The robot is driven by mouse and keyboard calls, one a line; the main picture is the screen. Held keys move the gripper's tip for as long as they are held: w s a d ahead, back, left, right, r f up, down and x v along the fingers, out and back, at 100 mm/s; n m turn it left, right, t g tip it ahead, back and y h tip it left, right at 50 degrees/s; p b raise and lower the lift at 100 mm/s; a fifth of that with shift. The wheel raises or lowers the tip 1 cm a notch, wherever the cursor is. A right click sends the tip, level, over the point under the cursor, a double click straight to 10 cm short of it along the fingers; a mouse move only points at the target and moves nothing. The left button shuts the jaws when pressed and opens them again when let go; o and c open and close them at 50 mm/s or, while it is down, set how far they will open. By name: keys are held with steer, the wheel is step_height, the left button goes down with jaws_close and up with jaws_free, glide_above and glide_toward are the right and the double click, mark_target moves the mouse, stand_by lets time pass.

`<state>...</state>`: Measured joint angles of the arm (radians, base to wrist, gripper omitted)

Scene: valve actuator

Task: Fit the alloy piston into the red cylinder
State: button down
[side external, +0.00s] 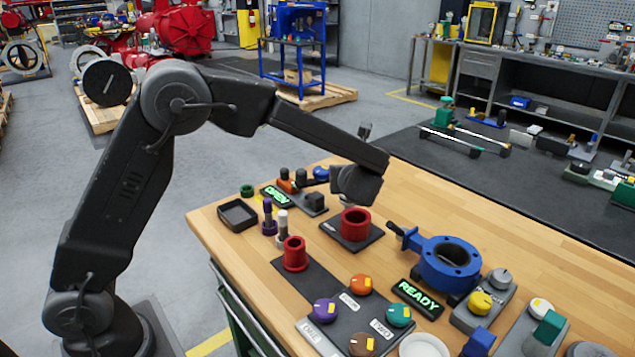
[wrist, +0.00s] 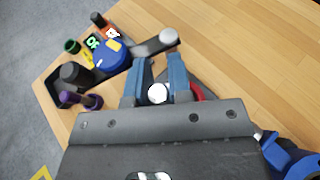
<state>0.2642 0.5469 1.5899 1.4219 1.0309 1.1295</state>
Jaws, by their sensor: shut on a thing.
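My gripper (side external: 354,188) is above the red cylinder (side external: 355,226), which stands upright on a dark square plate. In the wrist view my gripper (wrist: 158,88) is shut on the alloy piston (wrist: 157,94), seen end-on as a bright round disc between the blue-grey fingers. A red rim of the cylinder (wrist: 196,93) shows just right of the fingers, and the rest is hidden by my gripper. In the side view the piston cannot be made out, so I cannot tell its height over the bore or whether it is lined up.
A second, flanged red cylinder (side external: 294,254) stands nearer the camera. Purple (side external: 268,216) and pale (side external: 282,223) pins stand left of it, beside a black tray (side external: 238,214). A blue valve body (side external: 449,262) lies to the right. Colored knobs (side external: 361,285) fill the front. Bare wood lies behind.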

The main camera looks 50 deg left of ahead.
steer(key=shift+w+d+f, duration=0.1)
steer(key=shift+w+d, duration=0.05)
steer(key=shift+w, duration=1.05)
steer(key=shift+f, duration=0.15)
steer(key=shift+f, duration=2.8)
steer(key=shift+f, duration=1.3)
steer(key=c, duration=1)
jaws_free()
steer(key=shift+s+f, duration=0.1)
steer(key=shift+f, duration=0.05)
steer(key=shift+o, duration=0.2)
